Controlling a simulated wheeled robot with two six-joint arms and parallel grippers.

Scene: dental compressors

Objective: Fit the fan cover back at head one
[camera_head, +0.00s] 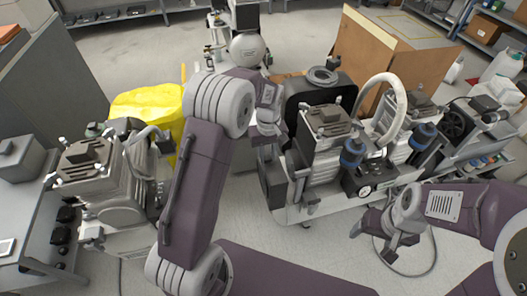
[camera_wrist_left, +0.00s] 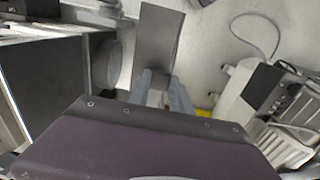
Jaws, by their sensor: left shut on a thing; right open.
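My left gripper (camera_head: 268,128) hangs at the left end of the compressor (camera_head: 325,150). My right gripper (camera_head: 390,240) is open and empty in front of the compressor, at the right.
A wooden crate (camera_head: 390,45) stands behind the middle compressor. A white hose (camera_head: 375,85) arches over it. A cable loops on the floor at the right.

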